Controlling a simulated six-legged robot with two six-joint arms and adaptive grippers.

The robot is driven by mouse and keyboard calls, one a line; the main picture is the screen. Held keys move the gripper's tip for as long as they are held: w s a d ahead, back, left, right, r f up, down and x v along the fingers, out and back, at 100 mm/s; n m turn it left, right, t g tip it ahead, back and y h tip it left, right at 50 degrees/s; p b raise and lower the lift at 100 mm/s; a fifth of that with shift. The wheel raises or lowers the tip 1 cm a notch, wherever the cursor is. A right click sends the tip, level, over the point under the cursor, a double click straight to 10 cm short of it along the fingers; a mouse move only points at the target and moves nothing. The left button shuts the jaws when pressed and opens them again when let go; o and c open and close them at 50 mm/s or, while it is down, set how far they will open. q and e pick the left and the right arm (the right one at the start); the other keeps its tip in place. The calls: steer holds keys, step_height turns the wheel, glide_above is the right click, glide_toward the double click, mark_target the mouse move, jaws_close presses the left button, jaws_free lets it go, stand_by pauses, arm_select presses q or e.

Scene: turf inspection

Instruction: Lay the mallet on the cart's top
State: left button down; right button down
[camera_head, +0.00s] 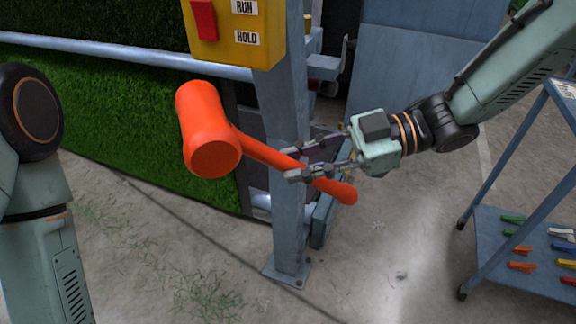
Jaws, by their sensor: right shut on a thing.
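An orange mallet (208,132) is held in the air left of the middle, in front of a grey post. Its thick head is at the left and its handle slants down to the right. My right gripper (302,162) is shut on the handle, near its lower end. The cart (520,255) stands at the right edge, apart from the mallet. Its lower shelf and part of its frame show, and its top is mostly cut off by the picture edge. My left arm shows at the left edge, but its gripper is out of view.
A grey post (286,230) carries a yellow box (240,40) with a red switch, marked RUN and HOLD. Green turf (110,120) hangs behind. Several coloured clips (520,266) lie on the cart's lower shelf. The concrete floor (390,270) is clear between post and cart.

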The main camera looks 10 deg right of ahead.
mark_target(290, 161)
steer(key=shift+s+d+r+m+t, duration=0.4)
steer(key=shift+d+r+t, duration=0.1)
steer(key=shift+r, duration=0.1)
steer(key=shift+s+d+r+m+t, duration=0.3)
steer(key=shift+d+r+m+t, duration=0.1)
steer(key=shift+r+t, duration=0.15)
steer(key=f+n+g, duration=0.1)
steer(key=g, duration=0.1)
steer(key=w+a+f+n+g, duration=0.1)
steer(key=n+g, duration=0.1)
steer(key=shift+w+a+f, duration=0.15)
steer(key=shift+f, duration=0.15)
steer(key=f+n+g, duration=0.1)
steer(key=g, duration=0.1)
steer(key=w+a+f+n+g, duration=0.1)
steer(key=n+g, duration=0.1)
steer(key=shift+a+f+h, duration=0.15)
steer(key=shift+f+h, duration=0.1)
steer(key=shift+h, duration=0.15)
step_height(290, 161, down, 5)
steer(key=w+a+n+g+h, duration=0.2)
steer(key=n+g+h, duration=0.2)
steer(key=n+g, duration=0.2)
steer(key=shift+w+a+n+g+h, duration=0.25)
steer(key=shift+w+n+g+h, duration=0.05)
steer(key=shift+g, duration=0.05)
